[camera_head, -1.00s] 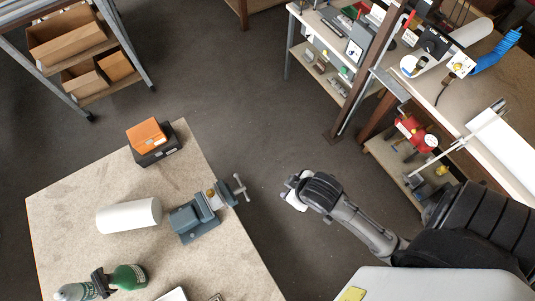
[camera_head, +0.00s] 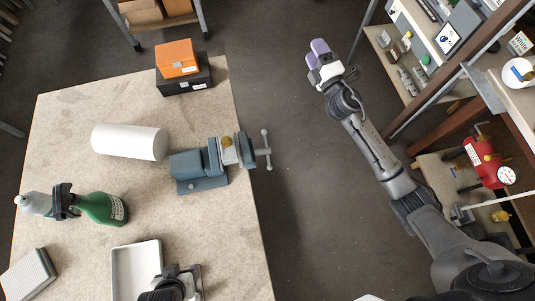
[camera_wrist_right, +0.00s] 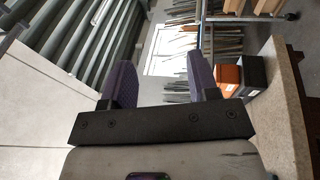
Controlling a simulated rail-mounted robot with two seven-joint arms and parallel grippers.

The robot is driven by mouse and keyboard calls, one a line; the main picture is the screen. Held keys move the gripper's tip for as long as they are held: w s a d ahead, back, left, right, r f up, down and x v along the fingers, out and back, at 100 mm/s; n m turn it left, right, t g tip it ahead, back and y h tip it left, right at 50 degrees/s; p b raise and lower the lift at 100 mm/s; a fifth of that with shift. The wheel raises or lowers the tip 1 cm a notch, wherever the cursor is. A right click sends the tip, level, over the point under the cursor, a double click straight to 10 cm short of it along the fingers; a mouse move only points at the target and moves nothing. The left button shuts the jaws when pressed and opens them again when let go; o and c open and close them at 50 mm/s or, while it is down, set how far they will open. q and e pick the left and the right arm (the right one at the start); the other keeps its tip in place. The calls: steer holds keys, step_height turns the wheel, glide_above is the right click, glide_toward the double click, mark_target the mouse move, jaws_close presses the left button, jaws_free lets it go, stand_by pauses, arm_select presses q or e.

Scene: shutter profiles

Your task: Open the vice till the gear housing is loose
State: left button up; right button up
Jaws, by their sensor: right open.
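The blue-grey vice (camera_head: 187,166) stands at the right edge of the table in the head view. Its handle (camera_head: 267,150) juts past the table edge. A pale block with a brass-coloured part, seemingly the gear housing (camera_head: 228,151), sits between the jaws; whether both jaws touch it is too small to tell. My right gripper (camera_head: 319,48) is over the floor, right of and beyond the vice, apart from it. Its two purple fingers stand apart and empty in the right wrist view (camera_wrist_right: 160,85). The vice is not in that view. My left gripper is not clearly seen.
On the table (camera_head: 75,115) are a white cylinder (camera_head: 128,142), an orange box (camera_head: 177,58) on a black case (camera_head: 186,80), a green bottle (camera_head: 100,208) and a white tray (camera_head: 120,270). A dark object is cut off at the bottom edge. Shelving with a red tank (camera_head: 485,160) stands right.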

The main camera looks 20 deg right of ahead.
arm_select(q)
steer(key=shift+f+b, duration=0.45)
steer(key=shift+f, duration=0.3)
arm_select(e)
step_height(320, 180, down, 3)
steer(key=a+n+g+y, duration=0.2)
steer(key=a+n+y, duration=0.1)
steer(key=n+y, duration=0.5)
arm_select(q)
steer(key=shift+f+b, duration=0.3)
steer(key=shift+d, duration=0.2)
arm_select(e)
steer(key=n+g+y, duration=0.5)
steer(key=n+g, duration=1.4)
steer(key=n, duration=0.3)
glide_toward(267, 150)
arm_select(q)
steer(key=shift+s+a+r+p, duration=0.55)
steer(key=shift+s+r+p, duration=0.25)
steer(key=shift+s, duration=0.1)
arm_select(e)
steer(key=x, duration=0.4)
steer(key=f+x, duration=0.1)
steer(key=x, duration=0.4)
steer(key=shift+w+d+f, duration=0.15)
arm_select(q)
steer(key=shift+s+d, duration=0.1)
arm_select(e)
steer(key=shift+a+f, duration=0.25)
steer(key=shift+a, duration=0.3)
